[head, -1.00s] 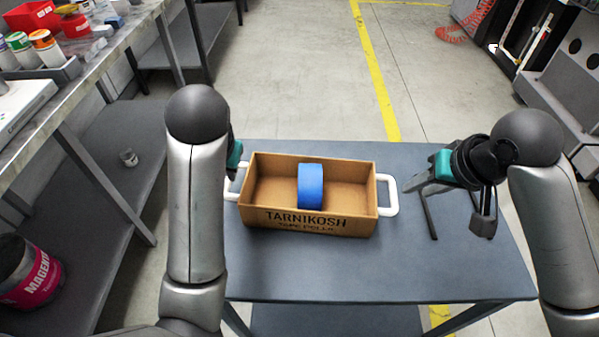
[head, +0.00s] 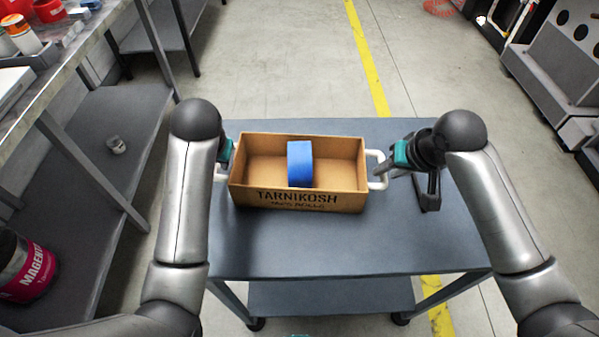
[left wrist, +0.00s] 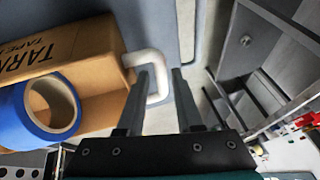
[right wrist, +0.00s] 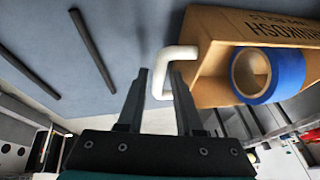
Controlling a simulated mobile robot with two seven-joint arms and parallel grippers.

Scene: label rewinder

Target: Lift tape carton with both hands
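The open brown tape carton (head: 300,201) sits on the grey-blue cart top (head: 310,245), with a blue tape roll (head: 300,165) standing inside. It has a white handle at each end. My right gripper (head: 386,175) is at the right handle (head: 378,160). In the right wrist view its fingers (right wrist: 160,85) are apart, with the white handle (right wrist: 164,72) at the gap between their tips. My left gripper is mostly hidden behind its arm in the head view. In the left wrist view its fingers (left wrist: 160,85) are apart, with the other handle (left wrist: 150,60) around the gap between the tips.
A workbench (head: 75,85) with a lower shelf runs along the left, holding cans and a magenta container (head: 28,270). The front of the cart top is clear. Two dark strips (right wrist: 92,50) show on the cart top in the right wrist view.

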